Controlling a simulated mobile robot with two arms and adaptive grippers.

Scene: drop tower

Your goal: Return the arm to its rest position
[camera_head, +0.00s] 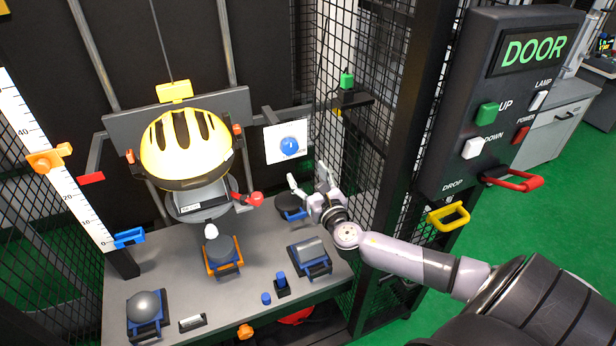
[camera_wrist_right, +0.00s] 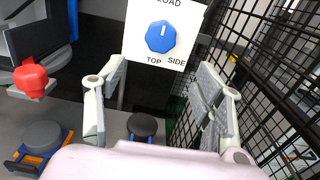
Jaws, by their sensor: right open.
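My right arm reaches from the lower right into the drop tower. Its gripper (camera_head: 307,178) is open and empty, with its fingers spread, below and to the right of the blue knob (camera_head: 289,146) on the white panel. In the right wrist view the knob (camera_wrist_right: 160,36) shows above and between the fingers (camera_wrist_right: 160,95), apart from them, under the word LOAD, with TOP and SIDE printed below. A red ball-ended handle (camera_head: 255,199) is left of the gripper; it also shows in the wrist view (camera_wrist_right: 32,80). My left gripper is not in view.
A yellow helmet (camera_head: 184,148) hangs above the bench (camera_head: 150,275), which carries several anvils. The mesh side (camera_head: 370,130) and dark post stand close to my right arm. The DOOR control box (camera_head: 490,110) with its red and yellow handles is at the right.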

